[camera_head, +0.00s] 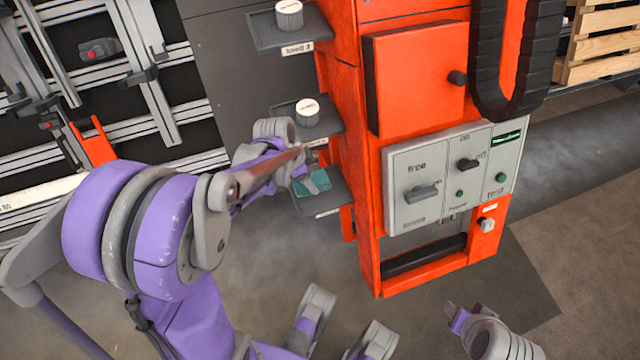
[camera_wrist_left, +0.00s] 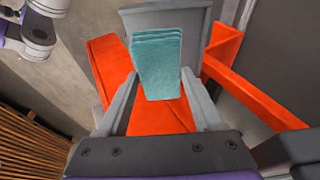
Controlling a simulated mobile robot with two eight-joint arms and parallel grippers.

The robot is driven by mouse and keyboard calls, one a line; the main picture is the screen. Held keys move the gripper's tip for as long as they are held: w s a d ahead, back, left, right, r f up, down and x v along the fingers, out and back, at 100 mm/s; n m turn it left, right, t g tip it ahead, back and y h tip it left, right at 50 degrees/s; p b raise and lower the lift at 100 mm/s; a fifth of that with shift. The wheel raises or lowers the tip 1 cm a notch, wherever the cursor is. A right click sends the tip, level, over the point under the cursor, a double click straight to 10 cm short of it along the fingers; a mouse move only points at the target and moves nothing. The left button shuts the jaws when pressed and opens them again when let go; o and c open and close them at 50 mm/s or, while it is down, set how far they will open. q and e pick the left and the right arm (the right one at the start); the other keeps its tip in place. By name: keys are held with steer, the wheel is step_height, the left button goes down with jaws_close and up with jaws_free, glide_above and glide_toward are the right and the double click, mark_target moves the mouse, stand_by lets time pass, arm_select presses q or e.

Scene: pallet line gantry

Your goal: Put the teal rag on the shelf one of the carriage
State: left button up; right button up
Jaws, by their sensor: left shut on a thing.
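The teal rag (camera_head: 313,184) is a folded stack at the lowest grey shelf (camera_head: 328,203) on the left side of the orange carriage (camera_head: 345,120). My left gripper (camera_head: 300,178) is shut on the rag. In the left wrist view the rag (camera_wrist_left: 157,62) sits between the two grey fingers, with a grey shelf plate (camera_wrist_left: 190,20) behind it. I cannot tell whether the rag touches the shelf. The lowest shelf's label is too small to read. Grey and purple parts of mine show at the bottom of the head view; the right gripper's jaws are unclear.
A control panel (camera_head: 445,178) is on the carriage front. Rails stand at left; wooden pallets (camera_head: 605,40) at upper right.

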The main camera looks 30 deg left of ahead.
mark_target(318, 175)
arm_select(q)
steer(key=w, duration=0.1)
steer(key=w+d, duration=0.1)
steer(key=w, duration=0.1)
steer(key=shift+d+f, duration=0.2)
steer(key=shift+f+b, duration=0.45)
steer(key=shift+f, duration=0.4)
steer(key=shift+s+a+f+b, duration=0.1)
steer(key=shift+f+b, duration=0.2)
steer(key=shift+f, duration=0.5)
step_height(318, 175, down, 4)
steer(key=shift+r+b, duration=0.25)
steer(key=shift+b, duration=0.4)
steer(key=shift+r, duration=0.1)
steer(key=shift+c, duration=1.2)
steer(key=o, duration=1.4)
steer(key=shift+o, duration=0.2)
